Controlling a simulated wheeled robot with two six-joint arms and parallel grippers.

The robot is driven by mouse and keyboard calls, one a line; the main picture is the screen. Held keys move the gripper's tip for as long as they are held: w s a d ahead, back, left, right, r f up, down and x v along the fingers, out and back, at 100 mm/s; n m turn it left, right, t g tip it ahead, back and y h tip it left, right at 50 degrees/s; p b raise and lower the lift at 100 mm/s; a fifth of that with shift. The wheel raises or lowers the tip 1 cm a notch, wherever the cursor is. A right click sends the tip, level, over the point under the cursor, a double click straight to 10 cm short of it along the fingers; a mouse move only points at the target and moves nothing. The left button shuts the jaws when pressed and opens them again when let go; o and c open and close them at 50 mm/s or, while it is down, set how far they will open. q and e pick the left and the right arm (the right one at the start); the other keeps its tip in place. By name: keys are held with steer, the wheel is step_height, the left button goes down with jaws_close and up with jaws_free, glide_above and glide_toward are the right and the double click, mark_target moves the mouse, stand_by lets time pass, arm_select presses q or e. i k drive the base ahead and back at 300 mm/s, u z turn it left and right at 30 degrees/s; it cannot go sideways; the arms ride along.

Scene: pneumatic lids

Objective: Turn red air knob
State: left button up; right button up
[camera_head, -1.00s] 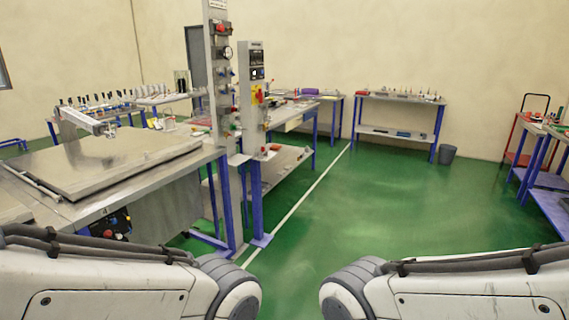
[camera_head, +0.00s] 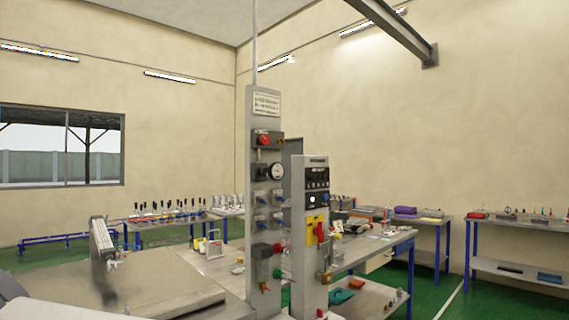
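A red knob (camera_head: 264,139) sits on a dark box near the top of a tall grey panel column (camera_head: 265,100), just above a round gauge (camera_head: 276,171). A smaller red part (camera_head: 277,248) shows lower on the same column. A red handle on a yellow plate (camera_head: 318,230) is on the shorter grey control column (camera_head: 314,175) to the right. I cannot tell from the picture which one carries the air label. Neither of my grippers is in view; only a piece of my arm shows at the lower left.
A metal-topped workbench (camera_head: 160,295) with a raised arm-like fixture (camera_head: 103,240) fills the lower left. Another bench (camera_head: 375,245) stands behind the columns. A side table (camera_head: 515,225) is at the right. Green floor is open at the lower right.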

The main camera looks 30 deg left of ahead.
mark_target(264, 140)
steer(key=u, duration=0.55)
steer(key=i, duration=1.65)
steer(key=u, duration=0.65)
